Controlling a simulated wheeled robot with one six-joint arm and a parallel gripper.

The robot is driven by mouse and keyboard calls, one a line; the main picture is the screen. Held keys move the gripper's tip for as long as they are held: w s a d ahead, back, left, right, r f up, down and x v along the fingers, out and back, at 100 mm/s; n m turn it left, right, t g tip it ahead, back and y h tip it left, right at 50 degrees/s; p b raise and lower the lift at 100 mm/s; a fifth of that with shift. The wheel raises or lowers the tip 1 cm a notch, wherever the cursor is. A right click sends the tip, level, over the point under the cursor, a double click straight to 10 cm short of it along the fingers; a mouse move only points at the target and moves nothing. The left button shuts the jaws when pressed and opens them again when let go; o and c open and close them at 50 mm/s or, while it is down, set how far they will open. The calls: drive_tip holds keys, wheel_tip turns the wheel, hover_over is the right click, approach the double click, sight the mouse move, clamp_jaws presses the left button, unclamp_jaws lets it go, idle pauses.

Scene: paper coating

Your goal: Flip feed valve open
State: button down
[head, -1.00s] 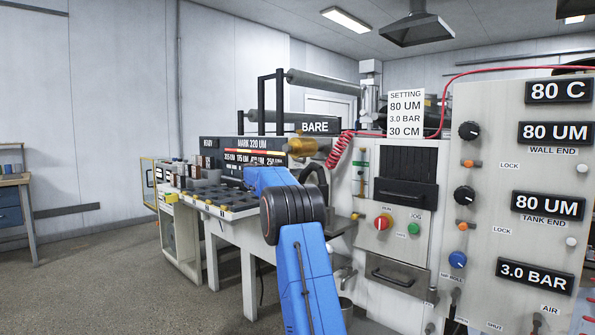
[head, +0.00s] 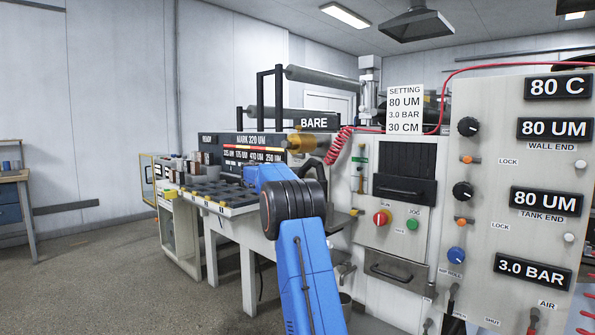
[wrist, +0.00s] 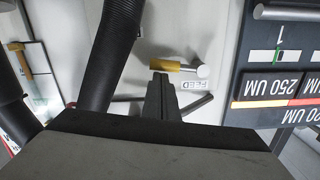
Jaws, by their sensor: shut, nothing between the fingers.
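The feed valve's yellow handle (wrist: 172,66) shows in the wrist view, lying nearly level across the white panel, with a grey round end at its right. The upside-down FEED label (wrist: 196,80) is just below it. My gripper (wrist: 160,82) is shut, its narrow fingertips at the underside of the handle's left part. I cannot tell whether they touch it. In the head view my blue arm reaches toward the coating machine and hides the fingertips; I cannot make out the feed valve there.
A thick black hose (wrist: 113,45) runs close to the left of my fingers. The dark gauge panel (wrist: 280,75) stands to their right. In the head view a sample bench (head: 215,190) lies left of my arm and the control panel (head: 490,215) right.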

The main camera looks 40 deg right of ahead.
wheel_tip(320, 180, down, 3)
drive_tip(key=m, duration=0.3)
drive_tip(key=shift+r+m, duration=0.2)
drive_tip(key=shift+m, duration=0.2)
drive_tip(key=w+f, duration=0.4)
drive_tip(key=f, duration=0.1)
drive_tip(key=shift+w+a+f, duration=0.15)
drive_tip(key=shift+w+f, duration=0.05)
drive_tip(key=shift+w, duration=0.1)
drive_tip(key=shift+w+a, duration=0.1)
drive_tip(key=shift+w, duration=0.05)
idle(0.7)
